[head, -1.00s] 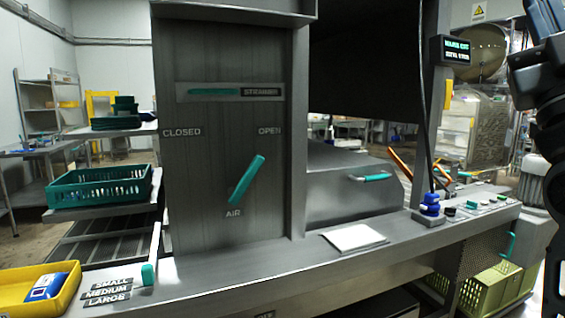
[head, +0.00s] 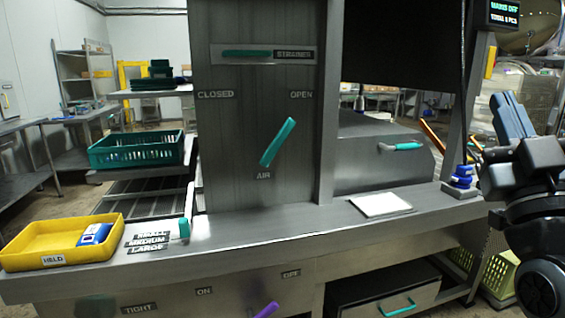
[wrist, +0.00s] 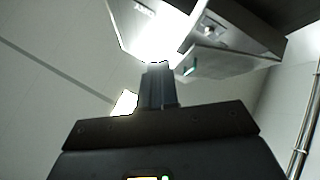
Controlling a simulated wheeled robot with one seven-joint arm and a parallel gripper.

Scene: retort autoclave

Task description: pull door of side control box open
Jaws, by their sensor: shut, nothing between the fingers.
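My gripper (wrist: 158,85) shows in the wrist view with its dark fingers together and nothing between them. Beyond the fingertips, a pale angular metal body carries a small teal handle (wrist: 190,68); I cannot tell whether it is the side control box. The gripper is apart from that handle. No door clearly marked as the side control box shows there. A drawer-like front with a teal handle (head: 397,306) sits low under the bench.
A steel bench (head: 270,238) runs across the head view. On it are a yellow tray (head: 60,258), a white pad (head: 380,205) and a blue knob (head: 462,177). An upright panel has a teal AIR lever (head: 278,142). A green crate (head: 136,150) stands at left.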

